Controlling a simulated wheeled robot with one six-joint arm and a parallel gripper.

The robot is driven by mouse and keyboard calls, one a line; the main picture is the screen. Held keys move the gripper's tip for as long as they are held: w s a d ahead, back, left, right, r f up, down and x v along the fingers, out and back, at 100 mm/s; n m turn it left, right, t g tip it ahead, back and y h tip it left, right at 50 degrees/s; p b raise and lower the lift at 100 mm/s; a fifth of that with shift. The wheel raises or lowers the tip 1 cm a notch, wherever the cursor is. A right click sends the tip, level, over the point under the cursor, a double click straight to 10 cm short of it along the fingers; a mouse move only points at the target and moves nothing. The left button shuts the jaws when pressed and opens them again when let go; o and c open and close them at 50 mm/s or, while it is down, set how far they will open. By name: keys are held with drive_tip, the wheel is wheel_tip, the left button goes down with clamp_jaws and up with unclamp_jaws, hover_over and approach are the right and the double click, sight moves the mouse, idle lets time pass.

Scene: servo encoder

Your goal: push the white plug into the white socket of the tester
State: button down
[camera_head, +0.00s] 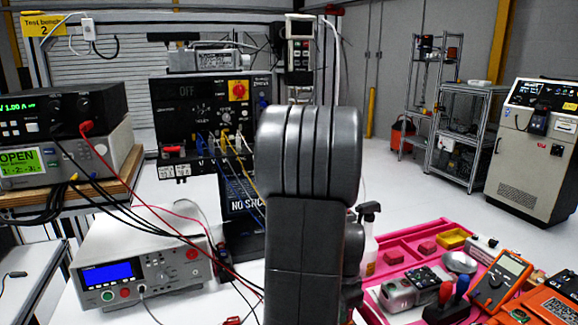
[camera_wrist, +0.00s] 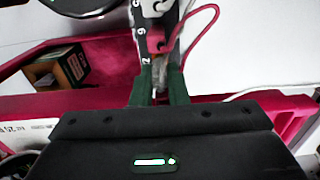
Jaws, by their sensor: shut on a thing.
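In the wrist view, the two dark green fingers of my gripper (camera_wrist: 160,85) are shut on a small pale piece (camera_wrist: 173,82) that looks like the white plug; its far end is hard to make out. A red clip with a red lead (camera_wrist: 157,42) and a black-and-white part with digits (camera_wrist: 148,14) show just beyond it. In the head view my own arm hides the gripper and what it holds. A white tester (camera_head: 137,262) with a blue display stands on the table at left. I cannot make out the white socket for certain.
A pink tray (camera_head: 402,241) with several tools and an orange multimeter (camera_head: 500,280) lies at right. It also shows in the wrist view (camera_wrist: 105,48). Black and red leads (camera_head: 185,236) hang across the tester. A black panel (camera_head: 205,115) with cables stands behind.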

drive_tip(key=shift+r+p, duration=1.9)
drive_tip(key=shift+r, duration=0.55)
drive_tip(key=shift+f, duration=0.1)
